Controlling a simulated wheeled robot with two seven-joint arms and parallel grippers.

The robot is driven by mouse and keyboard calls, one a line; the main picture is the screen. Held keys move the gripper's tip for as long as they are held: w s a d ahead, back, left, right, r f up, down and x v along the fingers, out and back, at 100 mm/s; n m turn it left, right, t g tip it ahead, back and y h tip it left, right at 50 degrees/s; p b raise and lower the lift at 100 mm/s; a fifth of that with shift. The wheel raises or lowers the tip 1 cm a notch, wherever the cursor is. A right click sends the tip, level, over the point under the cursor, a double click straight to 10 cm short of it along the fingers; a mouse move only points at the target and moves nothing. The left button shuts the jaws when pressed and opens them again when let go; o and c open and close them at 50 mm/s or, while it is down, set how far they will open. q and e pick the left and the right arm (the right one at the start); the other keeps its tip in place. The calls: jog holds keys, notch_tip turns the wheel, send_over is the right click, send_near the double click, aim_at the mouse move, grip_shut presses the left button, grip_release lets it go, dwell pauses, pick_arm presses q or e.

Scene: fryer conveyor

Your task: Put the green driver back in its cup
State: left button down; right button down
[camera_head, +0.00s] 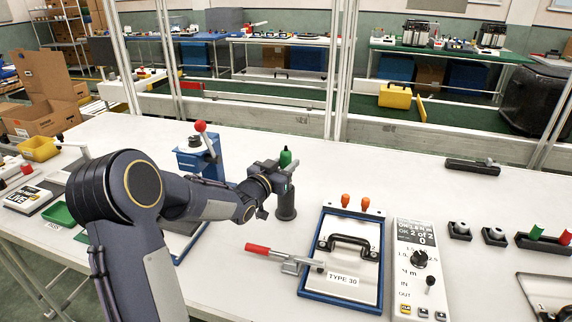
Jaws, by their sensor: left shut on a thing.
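The green driver (285,157) stands upright with its green handle up, just above a dark grey cup (287,207) on the white table. My left gripper (284,174) reaches in from the left and is shut on the driver, right over the cup. The gripper hides the lower part of the driver, so I cannot tell how far its shaft is inside the cup. My right gripper is not in view.
A blue-framed TYPE 30 plate (341,294) with a black handle and a red-handled clamp (272,252) lie in front of the cup. A blue press with a red knob (200,127) stands behind my arm.

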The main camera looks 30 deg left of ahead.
pick_arm(q)
jog(key=c, duration=1.1)
grip_release()
